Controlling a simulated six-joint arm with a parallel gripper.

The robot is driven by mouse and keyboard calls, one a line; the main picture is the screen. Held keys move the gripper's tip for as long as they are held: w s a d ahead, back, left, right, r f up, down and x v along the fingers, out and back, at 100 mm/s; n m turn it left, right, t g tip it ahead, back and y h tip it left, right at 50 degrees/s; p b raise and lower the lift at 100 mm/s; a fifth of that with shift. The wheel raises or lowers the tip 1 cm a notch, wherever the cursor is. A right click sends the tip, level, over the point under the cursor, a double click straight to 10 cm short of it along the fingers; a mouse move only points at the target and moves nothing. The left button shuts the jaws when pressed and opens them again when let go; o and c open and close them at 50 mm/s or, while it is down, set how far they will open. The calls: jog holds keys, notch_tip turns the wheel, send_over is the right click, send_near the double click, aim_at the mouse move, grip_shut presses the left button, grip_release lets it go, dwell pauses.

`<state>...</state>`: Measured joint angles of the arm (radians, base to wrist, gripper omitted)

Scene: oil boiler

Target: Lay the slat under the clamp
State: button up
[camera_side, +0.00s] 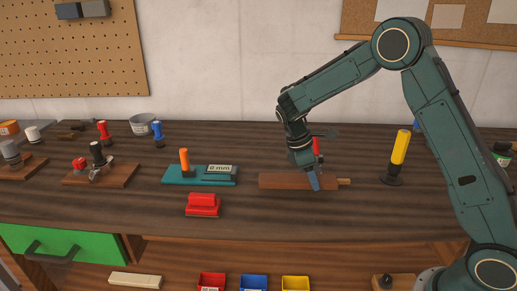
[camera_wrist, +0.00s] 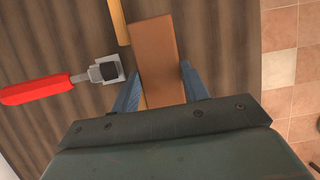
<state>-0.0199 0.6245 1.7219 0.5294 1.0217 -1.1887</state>
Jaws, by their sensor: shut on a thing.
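The slat (camera_wrist: 155,52) is a flat reddish-brown plank. In the wrist view it lies between the two blue fingers of my gripper (camera_wrist: 160,85), which is shut on it. In the side view the slat (camera_side: 285,181) runs left to right at the middle of the bench, with my gripper (camera_side: 315,183) pointing down at it. The clamp's lower part is hidden there.
A yellow-handled tool (camera_side: 398,155) stands to the right. A teal gauge base (camera_side: 185,176) and a red block (camera_side: 203,204) are to the left.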

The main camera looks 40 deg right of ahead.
aim_at(296, 178)
jog(key=shift+f, duration=1.3)
jog(key=shift+f, duration=0.1)
jog(key=o, duration=1.2)
jog(key=shift+c, duration=0.2)
jog(key=shift+v, duration=6.05)
